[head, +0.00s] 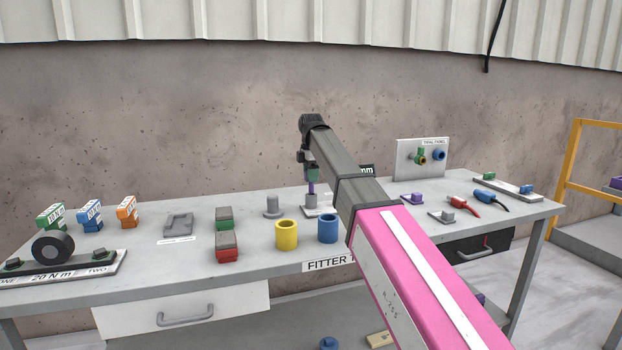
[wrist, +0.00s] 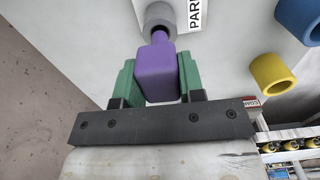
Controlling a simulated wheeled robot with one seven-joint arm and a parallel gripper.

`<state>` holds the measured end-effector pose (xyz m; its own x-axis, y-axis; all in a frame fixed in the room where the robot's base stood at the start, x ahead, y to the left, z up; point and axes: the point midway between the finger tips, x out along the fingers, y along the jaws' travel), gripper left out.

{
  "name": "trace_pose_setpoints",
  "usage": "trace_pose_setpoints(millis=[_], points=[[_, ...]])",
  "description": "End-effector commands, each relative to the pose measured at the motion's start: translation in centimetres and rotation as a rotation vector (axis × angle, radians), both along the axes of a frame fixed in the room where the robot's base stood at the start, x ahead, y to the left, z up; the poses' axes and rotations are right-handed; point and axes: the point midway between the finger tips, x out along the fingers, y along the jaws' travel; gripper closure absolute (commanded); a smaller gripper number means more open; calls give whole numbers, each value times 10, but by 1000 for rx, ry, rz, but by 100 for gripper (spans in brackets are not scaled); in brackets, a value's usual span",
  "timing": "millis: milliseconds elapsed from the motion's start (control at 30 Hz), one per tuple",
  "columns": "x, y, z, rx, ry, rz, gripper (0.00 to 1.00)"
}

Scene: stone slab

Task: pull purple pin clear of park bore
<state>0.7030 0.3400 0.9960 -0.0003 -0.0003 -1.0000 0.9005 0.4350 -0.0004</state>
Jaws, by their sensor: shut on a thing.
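The purple pin (wrist: 156,72) has a block-shaped head and a narrower shaft. My gripper (wrist: 153,82) is shut on the head, with one green finger on each side. In the wrist view the shaft runs to the grey park bore (wrist: 160,14), beside a label partly reading "PAR". The shaft's end seems to be in the bore mouth, but its depth is hidden. In the head view my gripper (head: 311,173) is above the bench, with the purple shaft (head: 310,189) upright below it, over the grey bore base (head: 312,203). My arm hides part of that base's right side.
A grey peg (head: 272,207), a yellow cylinder (head: 287,234) and a blue cylinder (head: 327,228) stand close by on the bench (head: 190,265). Red and green blocks (head: 227,242) are further left. An upright panel (head: 405,162) stands at the back right.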

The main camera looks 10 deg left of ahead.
Motion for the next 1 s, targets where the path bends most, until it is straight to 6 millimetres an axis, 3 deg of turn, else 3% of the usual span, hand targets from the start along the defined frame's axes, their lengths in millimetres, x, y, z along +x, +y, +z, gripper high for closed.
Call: trace_pose_setpoints(millis=[667, 1000], points=[[0, 0, 11, 0, -1, 0, 94], [1, 0, 33, 0, -1, 0, 94]])
